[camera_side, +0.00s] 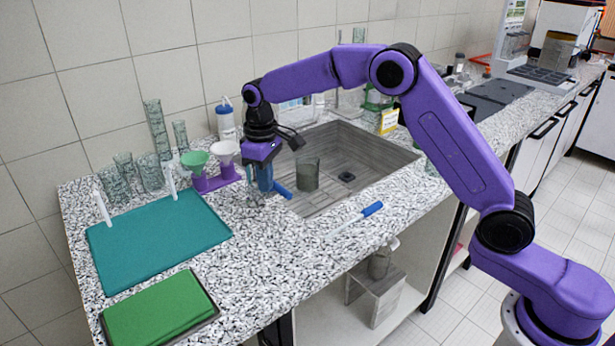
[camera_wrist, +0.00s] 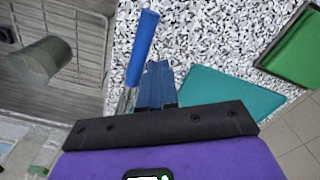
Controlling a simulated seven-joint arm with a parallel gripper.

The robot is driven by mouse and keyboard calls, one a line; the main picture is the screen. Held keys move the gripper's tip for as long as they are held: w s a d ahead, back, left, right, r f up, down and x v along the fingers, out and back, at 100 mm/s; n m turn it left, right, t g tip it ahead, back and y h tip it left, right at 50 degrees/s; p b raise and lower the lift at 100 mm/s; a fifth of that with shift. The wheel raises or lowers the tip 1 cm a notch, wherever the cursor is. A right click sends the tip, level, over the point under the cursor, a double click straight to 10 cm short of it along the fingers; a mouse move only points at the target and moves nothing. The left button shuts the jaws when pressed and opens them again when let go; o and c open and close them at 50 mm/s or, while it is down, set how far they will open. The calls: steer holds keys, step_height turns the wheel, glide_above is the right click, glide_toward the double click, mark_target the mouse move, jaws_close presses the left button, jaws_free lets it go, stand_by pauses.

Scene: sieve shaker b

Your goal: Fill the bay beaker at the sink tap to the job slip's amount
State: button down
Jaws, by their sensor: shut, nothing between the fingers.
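A grey, see-through beaker (camera_side: 307,174) stands in the sink (camera_side: 338,190), near its left wall. It also shows in the wrist view (camera_wrist: 42,60). Another glass vessel (camera_side: 380,264) is in the open space under the counter; no label shows which is the bay beaker. The tap (camera_side: 345,108) is at the sink's back, partly behind my arm. A small yellow-edged card (camera_side: 388,122) stands behind the sink; its text is unreadable. My gripper (camera_side: 264,188) points down over the counter left of the sink, shut and empty, apart from the beaker. Its blue fingers (camera_wrist: 155,85) show in the wrist view.
A teal mat (camera_side: 158,245), a green pad (camera_side: 160,308), funnels (camera_side: 195,162) and several glass vessels occupy the left. The counter before the sink is mostly clear.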

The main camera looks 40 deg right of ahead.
step_height(320, 180, up, 6)
steer(key=s+a+r+n, duration=0.2)
steer(key=s, duration=0.8)
steer(key=s+d+f+n, duration=0.1)
steer(key=s+d, duration=0.3)
steer(key=s, duration=0.6)
steer(key=s+d+f+n, duration=0.2)
steer(key=s+d, duration=0.3)
steer(key=s, duration=0.5)
steer(key=s+d+f+n, duration=0.1)
steer(key=s+d, duration=0.4)
steer(key=s, duration=0.6)
steer(key=shift+f+n, duration=0.3)
steer(key=shift+f, duration=0.3)
